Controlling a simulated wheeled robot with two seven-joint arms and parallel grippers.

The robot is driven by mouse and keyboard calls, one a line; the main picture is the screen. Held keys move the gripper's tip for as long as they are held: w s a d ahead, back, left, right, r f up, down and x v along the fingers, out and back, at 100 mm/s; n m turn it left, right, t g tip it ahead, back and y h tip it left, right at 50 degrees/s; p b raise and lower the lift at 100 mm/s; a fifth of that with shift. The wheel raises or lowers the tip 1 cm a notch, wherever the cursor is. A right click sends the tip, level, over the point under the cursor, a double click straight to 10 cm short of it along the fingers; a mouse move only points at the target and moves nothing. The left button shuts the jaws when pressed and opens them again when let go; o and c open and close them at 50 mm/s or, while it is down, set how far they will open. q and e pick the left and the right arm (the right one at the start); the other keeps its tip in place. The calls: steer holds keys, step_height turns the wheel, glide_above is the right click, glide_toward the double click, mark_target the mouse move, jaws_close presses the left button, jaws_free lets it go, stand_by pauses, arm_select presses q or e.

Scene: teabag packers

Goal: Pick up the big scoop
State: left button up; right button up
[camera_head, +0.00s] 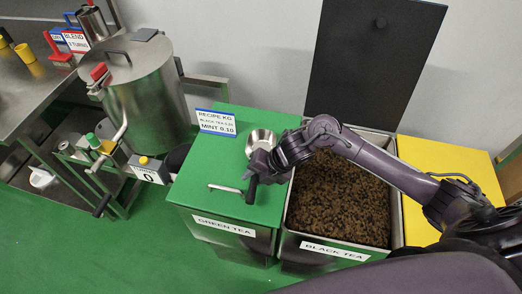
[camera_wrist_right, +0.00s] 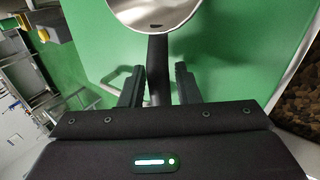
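The big scoop has a round silver bowl (camera_head: 261,138) and lies on the green lid of the green tea bin (camera_head: 285,122). In the right wrist view its bowl rim (camera_wrist_right: 190,22) is at the top and its dark handle (camera_wrist_right: 157,68) runs down toward the gripper. My right gripper (camera_head: 259,176) is low over the handle in the head view. In the wrist view the right gripper (camera_wrist_right: 158,82) is open, with one finger on each side of the handle and green showing in the gaps. My left gripper is not in view.
The black tea bin (camera_head: 318,246) stands open beside it, full of dark tea, with its dark lid (camera_head: 370,60) raised behind. A yellow lid (camera_head: 465,165) is farther right. A recipe sign (camera_head: 216,122) stands at the green lid's back edge. A steel drum (camera_head: 145,90) is left.

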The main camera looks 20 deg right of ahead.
steer(key=c, duration=0.6)
jaws_close()
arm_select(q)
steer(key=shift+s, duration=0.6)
arm_select(e)
step_height(320, 180, up, 20)
steer(key=shift+o, duration=1)
jaws_free()
jaws_close()
